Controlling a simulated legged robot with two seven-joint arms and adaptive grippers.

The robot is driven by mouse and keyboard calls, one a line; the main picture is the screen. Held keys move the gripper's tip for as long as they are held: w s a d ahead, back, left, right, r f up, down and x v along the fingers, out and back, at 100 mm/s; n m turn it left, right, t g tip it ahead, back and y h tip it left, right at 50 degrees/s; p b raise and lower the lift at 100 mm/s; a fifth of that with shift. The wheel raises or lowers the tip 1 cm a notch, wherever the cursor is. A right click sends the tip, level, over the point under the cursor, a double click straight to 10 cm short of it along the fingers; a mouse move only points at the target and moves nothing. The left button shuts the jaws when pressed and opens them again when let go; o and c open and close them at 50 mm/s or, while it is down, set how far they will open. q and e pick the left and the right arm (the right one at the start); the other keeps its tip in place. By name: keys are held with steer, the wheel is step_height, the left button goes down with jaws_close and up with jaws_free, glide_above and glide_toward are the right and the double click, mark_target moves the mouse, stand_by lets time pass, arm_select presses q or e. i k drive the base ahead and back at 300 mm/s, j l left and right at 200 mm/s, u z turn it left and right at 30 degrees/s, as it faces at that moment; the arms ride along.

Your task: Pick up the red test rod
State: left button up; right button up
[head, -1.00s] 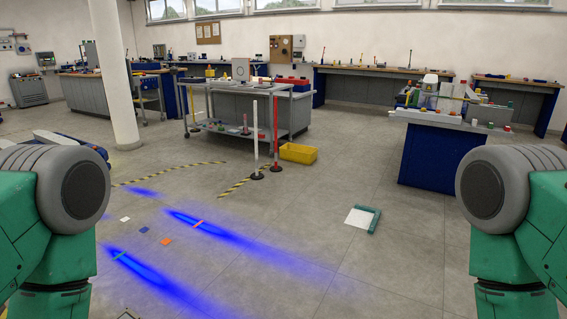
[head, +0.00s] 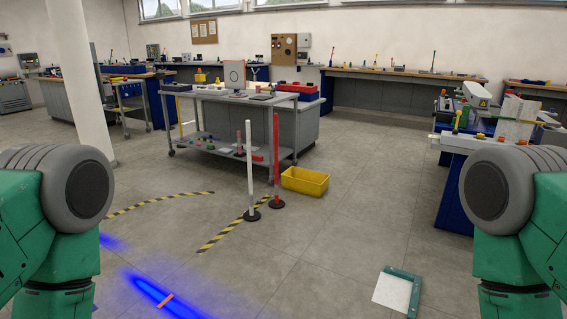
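A tall, thin red pole (head: 276,158) stands upright on a dark round base on the floor, ahead and near the middle of the head view. A similar white pole (head: 249,165) stands just to its left. I cannot tell whether the red pole is the red test rod; no other clear red rod shows. Only the green and grey links of my two arms show at the left and right edges. Neither gripper is in view.
A grey cart (head: 235,125) with small items on its shelf stands behind the poles. A yellow bin (head: 305,181) sits right of them. A blue-sided bench (head: 455,200) is at right. A white-and-green panel (head: 392,292) lies on the floor. Floor ahead is mostly clear.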

mark_target(276, 203)
steer(key=i, duration=2.3)
